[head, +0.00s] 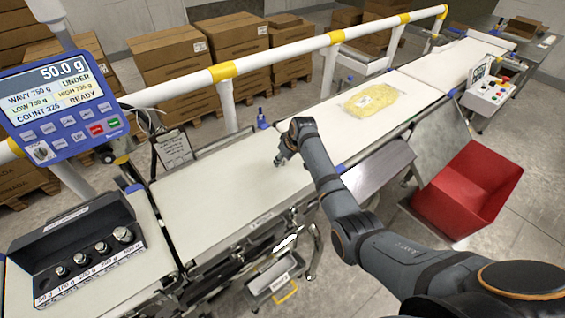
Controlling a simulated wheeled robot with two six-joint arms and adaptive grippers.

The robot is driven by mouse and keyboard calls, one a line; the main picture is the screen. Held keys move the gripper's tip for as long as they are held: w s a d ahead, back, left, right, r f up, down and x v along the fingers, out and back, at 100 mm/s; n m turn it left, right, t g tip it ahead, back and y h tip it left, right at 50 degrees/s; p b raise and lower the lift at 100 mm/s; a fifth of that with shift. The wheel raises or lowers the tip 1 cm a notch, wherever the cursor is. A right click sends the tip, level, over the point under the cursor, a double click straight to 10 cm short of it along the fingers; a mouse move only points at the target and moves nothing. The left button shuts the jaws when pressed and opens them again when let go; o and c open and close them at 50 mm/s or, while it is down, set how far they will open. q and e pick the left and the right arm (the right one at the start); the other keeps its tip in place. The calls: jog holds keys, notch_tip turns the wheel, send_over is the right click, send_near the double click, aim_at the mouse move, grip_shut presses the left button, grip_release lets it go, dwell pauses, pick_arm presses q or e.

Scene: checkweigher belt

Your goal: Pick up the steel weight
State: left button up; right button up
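Several steel weights, one of them a steel weight (122,234) at the right end, stand in a row in a black open case (60,240) at the lower left. They rise in size from left to right, above a label strip with gram marks. My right gripper (280,160) is over the white belt (215,205) at the middle, well to the right of the case. Its fingers are small and dark here, and I cannot tell whether they are open or whether anything is between them. My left gripper is out of view.
A blue display (62,98) at the left reads 50.0 g and UNDER. A bag of yellow food (371,100) lies farther along the belt. A white and yellow rail (280,52) runs behind. A red bin (468,190) stands at the right.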

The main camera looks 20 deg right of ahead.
grip_shut()
jog(key=shift+r, duration=0.15)
notch_tip(320, 180, up, 2)
jog(key=shift+w+r+b, duration=0.1)
jog(key=shift+b, duration=0.6)
jog(key=s+d+r+b, duration=0.1)
jog(key=s+d+r, duration=0.1)
jog(key=s+r, duration=0.3)
jog(key=s+d+r+b, duration=0.1)
jog(key=s+d+r, duration=0.1)
jog(key=s+r, duration=0.3)
jog(key=s, duration=0.3)
jog(key=shift+s+d+r, duration=0.2)
jog(key=shift+d+r, duration=0.05)
jog(key=shift+d, duration=0.15)
